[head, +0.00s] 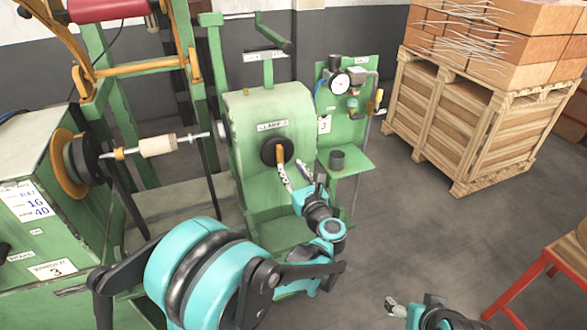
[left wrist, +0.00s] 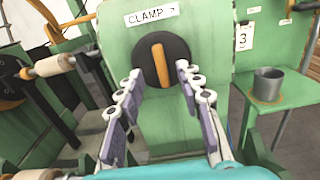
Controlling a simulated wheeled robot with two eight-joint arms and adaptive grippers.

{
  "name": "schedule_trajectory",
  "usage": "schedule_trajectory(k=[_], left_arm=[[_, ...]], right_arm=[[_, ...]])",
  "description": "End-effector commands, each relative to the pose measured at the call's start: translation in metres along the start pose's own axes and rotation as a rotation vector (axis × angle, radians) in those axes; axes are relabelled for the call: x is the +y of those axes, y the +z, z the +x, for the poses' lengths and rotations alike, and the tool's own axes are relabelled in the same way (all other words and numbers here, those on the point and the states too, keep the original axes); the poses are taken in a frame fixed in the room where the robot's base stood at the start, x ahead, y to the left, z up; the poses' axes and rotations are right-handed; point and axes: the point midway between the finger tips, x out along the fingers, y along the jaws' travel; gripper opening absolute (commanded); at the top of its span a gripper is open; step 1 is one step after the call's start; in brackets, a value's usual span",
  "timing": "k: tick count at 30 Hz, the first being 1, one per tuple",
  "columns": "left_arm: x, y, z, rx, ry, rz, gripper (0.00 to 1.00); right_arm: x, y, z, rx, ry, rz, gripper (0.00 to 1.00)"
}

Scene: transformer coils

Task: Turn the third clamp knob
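The clamp knob (head: 277,151) is a round black disc with an orange bar across it, on the front of a green machine housing under a "CLAMP" label (head: 272,125) whose number is hard to read. In the left wrist view the knob (left wrist: 161,63) lies ahead between the fingertips, its orange bar near upright. My left gripper (head: 293,173) is open in front of the knob, fingers either side of it in the wrist view (left wrist: 158,78); I see no clear contact. My right gripper (head: 393,306) is low at the bottom, away from the machine, its opening unclear.
A green side panel bears a gauge (head: 340,83), a "3" plate (head: 324,125) and a shelf with a grey cup (head: 337,159). A spindle with a pale spool (head: 158,145) stands left. A wooden crate (head: 478,128) is right. Open floor lies between.

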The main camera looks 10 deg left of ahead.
Motion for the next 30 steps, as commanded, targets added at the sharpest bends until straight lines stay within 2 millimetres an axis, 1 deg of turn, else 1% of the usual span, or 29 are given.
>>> schedule_trajectory(k=[1, 5, 12, 15, 19, 26, 29, 30], left_arm=[[0.001, -0.003, 0.004, 0.005, 0.008, -0.01, 0.36], [0.002, -0.004, 0.021, 0.006, 0.012, -0.012, 0.36], [0.002, -0.004, 0.06, 0.004, 0.009, -0.01, 0.36], [0.002, -0.003, 0.07, 0.004, 0.009, -0.009, 0.36], [0.002, -0.002, 0.077, 0.004, 0.007, -0.008, 0.36], [0.001, -0.002, 0.077, 0.004, 0.006, -0.008, 0.36], [0.001, -0.002, 0.077, 0.004, 0.006, -0.008, 0.12], [0.001, -0.002, 0.077, 0.004, 0.006, -0.008, 0.02]], right_arm=[[0.0, 0.001, 0.001, 0.0, 0.0, 0.0, 0.74], [0.0, 0.003, 0.005, 0.0, 0.0, 0.0, 0.74], [0.0, 0.009, 0.013, 0.0, 0.0, 0.0, 0.74], [0.0, 0.01, 0.014, 0.0, 0.0, 0.0, 0.74], [0.0, 0.011, 0.015, 0.0, 0.0, 0.0, 0.74], [0.0, 0.011, 0.015, 0.0, 0.0, 0.0, 0.74], [0.0, 0.011, 0.015, 0.0, 0.0, 0.0, 0.74], [0.0, 0.011, 0.015, 0.0, 0.0, 0.0, 0.74]])
